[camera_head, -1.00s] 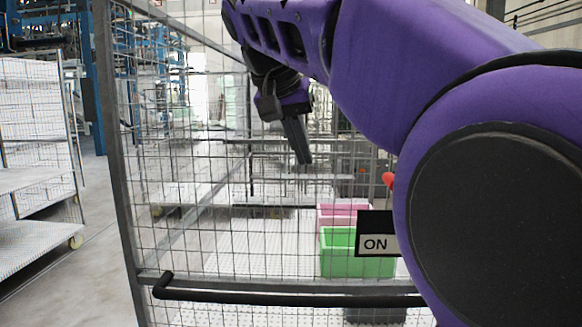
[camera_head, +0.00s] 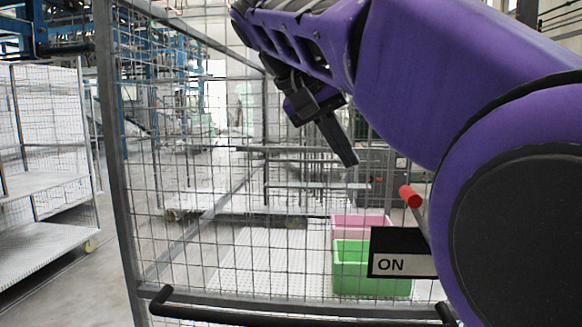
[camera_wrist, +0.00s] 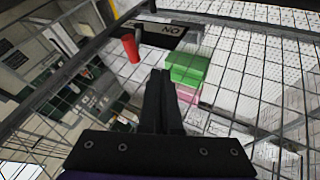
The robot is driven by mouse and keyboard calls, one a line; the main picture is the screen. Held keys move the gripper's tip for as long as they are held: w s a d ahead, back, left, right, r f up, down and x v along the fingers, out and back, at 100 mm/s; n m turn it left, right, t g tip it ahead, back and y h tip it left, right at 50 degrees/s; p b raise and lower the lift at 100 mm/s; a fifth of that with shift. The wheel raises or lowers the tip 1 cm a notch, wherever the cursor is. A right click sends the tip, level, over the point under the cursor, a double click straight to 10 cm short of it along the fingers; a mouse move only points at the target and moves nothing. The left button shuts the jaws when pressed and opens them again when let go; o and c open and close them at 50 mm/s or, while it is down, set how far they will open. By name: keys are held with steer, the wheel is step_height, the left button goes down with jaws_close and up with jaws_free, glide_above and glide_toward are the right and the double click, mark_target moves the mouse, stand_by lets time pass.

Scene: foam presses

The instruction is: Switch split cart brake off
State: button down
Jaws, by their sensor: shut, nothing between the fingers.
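The split cart is a wire-mesh cart with a grey frame (camera_head: 118,180) that fills the middle of the head view. A red-tipped lever (camera_head: 410,196) leans beside a black and white "ON" plate (camera_head: 402,252), with its lower part behind my arm. My gripper (camera_head: 348,160) is shut and empty, up and to the left of the red tip. In the wrist view, my gripper (camera_wrist: 161,75) points between the red tip (camera_wrist: 130,47) and a green bin. The "ON" plate (camera_wrist: 160,32) appears upside down above them there. The gripper looks apart from the lever.
A green bin (camera_head: 372,270) and a pink bin (camera_head: 362,222) sit behind the mesh. A black handle bar (camera_head: 290,316) crosses the cart's front. Another mesh cart (camera_head: 45,245) stands at the left, with open floor between.

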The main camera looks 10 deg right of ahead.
steer(key=shift+w+d+f+b, duration=0.15)
steer(key=shift+d+f+b, duration=0.35)
steer(key=shift+d+f, duration=0.85)
steer(key=shift+w+d+f+b, duration=0.2)
steer(key=shift+d+f+b, duration=0.25)
steer(key=shift+d+f, duration=0.8)
steer(key=shift+w+d+f+b, duration=0.15)
steer(key=shift+d+f+b, duration=0.5)
steer(key=shift+d, duration=1.2)
steer(key=shift+p, duration=0.35)
